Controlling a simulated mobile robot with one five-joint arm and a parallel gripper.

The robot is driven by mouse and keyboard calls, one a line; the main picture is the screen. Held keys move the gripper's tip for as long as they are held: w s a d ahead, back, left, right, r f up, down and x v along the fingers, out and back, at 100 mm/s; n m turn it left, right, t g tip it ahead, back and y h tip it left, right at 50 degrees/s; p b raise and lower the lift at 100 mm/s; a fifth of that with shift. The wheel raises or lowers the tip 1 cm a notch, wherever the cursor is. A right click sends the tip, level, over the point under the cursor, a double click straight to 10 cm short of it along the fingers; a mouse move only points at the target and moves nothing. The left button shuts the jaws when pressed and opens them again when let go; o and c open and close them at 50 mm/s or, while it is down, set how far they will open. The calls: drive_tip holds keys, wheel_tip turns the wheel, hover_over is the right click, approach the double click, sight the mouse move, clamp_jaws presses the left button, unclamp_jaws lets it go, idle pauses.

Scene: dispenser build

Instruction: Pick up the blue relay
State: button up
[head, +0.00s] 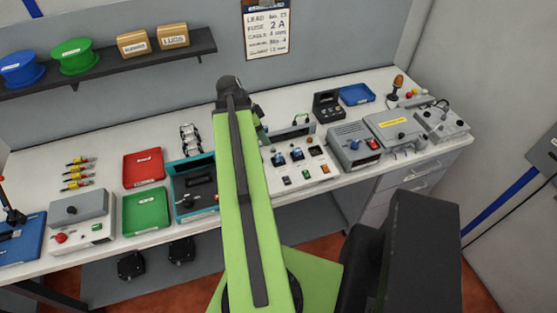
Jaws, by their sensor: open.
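Small blue parts that look like relays stand on a white panel (316,170) right of my arm. One blue part (278,159) is at the panel's left and another blue part (297,153) is right of it. I cannot tell at this size which is the blue relay. My green arm rises through the middle of the head view and covers the bench just left of the panel. It bends at a dark joint near the back wall.
Left of my arm are a red tray (144,168), a green tray (146,211) and a teal-framed unit (182,197). Grey boxes with cables (397,126) and a blue tray (356,94) are at the right. A shelf (110,64) hangs at back left.

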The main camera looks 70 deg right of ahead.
drive_tip(key=b, duration=0.8)
hover_over(277, 155)
drive_tip(key=w+a, duration=0.1)
drive_tip(key=a, duration=0.1)
drive_tip(key=f, duration=0.9)
drive_tip(key=shift+w+d+f, duration=0.1)
drive_tip(key=shift+w+f, duration=0.05)
drive_tip(key=shift+w, duration=0.05)
drive_tip(key=shift+s+d+f, duration=0.1)
drive_tip(key=shift+s, duration=0.05)
drive_tip(key=b+x, duration=0.5)
drive_tip(key=shift+w+f, duration=0.15)
drive_tip(key=shift+w, duration=0.15)
drive_tip(key=shift+d, duration=0.1)
clamp_jaws()
